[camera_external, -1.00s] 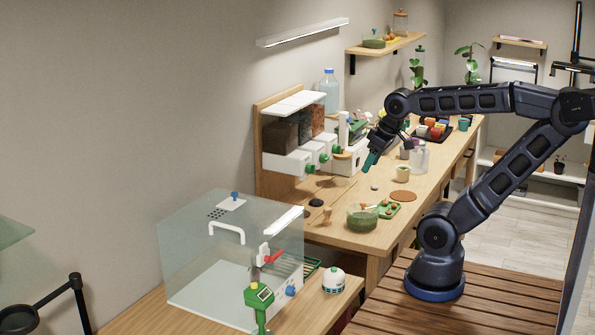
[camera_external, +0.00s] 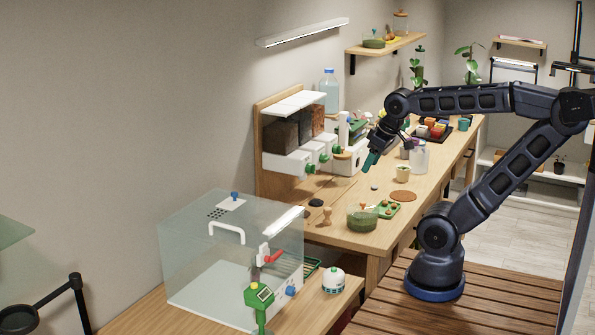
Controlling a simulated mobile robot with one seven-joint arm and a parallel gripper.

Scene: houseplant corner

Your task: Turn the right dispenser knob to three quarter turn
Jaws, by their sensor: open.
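A wooden-backed dispenser rack (camera_external: 258,150) stands against the wall with three clear-fronted bins of brown material and white chutes. Each chute has a green knob: the nearest (camera_external: 310,169), the middle one (camera_external: 324,158), and the right, farthest one (camera_external: 337,149), small and partly crowded by things behind it. Its exact turn angle is too small to tell. My gripper (camera_external: 370,162) has teal fingertips pointing down and left. It hangs above the bench to the right of the right knob, apart from it, with nothing visible in it.
A water bottle (camera_external: 330,92) stands behind the rack. On the bench are a green bowl (camera_external: 362,217), a green tray (camera_external: 389,209), a cream cup (camera_external: 403,174) and a clear jar (camera_external: 420,158). A glass box (camera_external: 220,250) stands at the near left.

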